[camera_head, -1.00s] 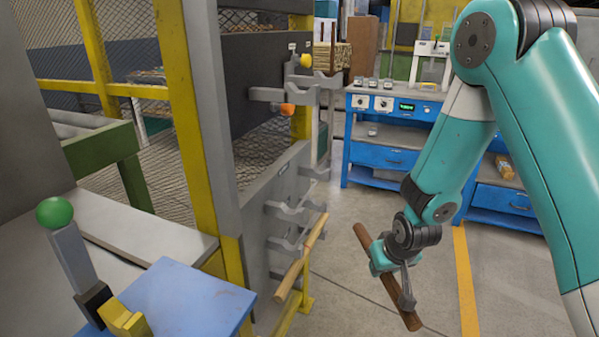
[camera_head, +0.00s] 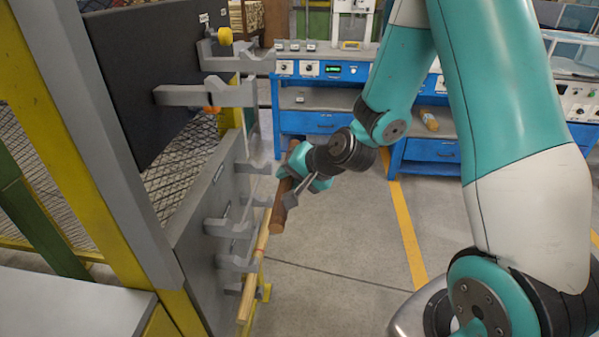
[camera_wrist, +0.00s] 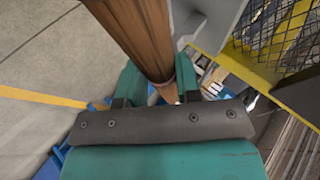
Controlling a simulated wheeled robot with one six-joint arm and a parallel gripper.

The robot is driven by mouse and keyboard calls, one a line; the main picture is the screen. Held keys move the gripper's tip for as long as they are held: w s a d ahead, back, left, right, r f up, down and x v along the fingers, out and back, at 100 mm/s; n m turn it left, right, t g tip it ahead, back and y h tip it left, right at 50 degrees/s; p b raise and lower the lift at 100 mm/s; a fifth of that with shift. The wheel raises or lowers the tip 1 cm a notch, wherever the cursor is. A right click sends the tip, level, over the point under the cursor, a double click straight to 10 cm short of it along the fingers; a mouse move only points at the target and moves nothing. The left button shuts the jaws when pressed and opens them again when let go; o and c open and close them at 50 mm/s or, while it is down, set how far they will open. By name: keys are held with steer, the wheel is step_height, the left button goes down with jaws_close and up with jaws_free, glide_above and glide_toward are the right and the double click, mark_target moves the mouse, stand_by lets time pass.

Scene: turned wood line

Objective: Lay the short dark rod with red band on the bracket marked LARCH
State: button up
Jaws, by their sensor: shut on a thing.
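My gripper (camera_head: 303,170) is shut on a brown wooden rod (camera_head: 279,210) and holds it in the air just right of the grey brackets. In the wrist view the rod (camera_wrist: 138,35) runs between my jaws (camera_wrist: 158,88). No red band shows on its visible part. Grey upper brackets (camera_head: 205,95) stick out of the dark panel. Lower brackets (camera_head: 226,228) stick out of the grey panel below. Small labels sit near the brackets, too small to read, so I cannot tell which is LARCH.
A long pale rod (camera_head: 250,285) lies low at the outer ends of the lower brackets, close below the held rod. A yellow post (camera_head: 110,205) stands at left. A blue workbench (camera_head: 320,124) is behind. The floor (camera_head: 335,265) to the right is clear.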

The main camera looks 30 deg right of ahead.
steer(key=w+a+f, duration=0.3)
steer(key=w+a, duration=0.2)
steer(key=a, duration=0.2)
stand_by(0.6)
steer(key=shift+a, duration=0.1)
steer(key=o, duration=1.8)
steer(key=shift+r, duration=0.1)
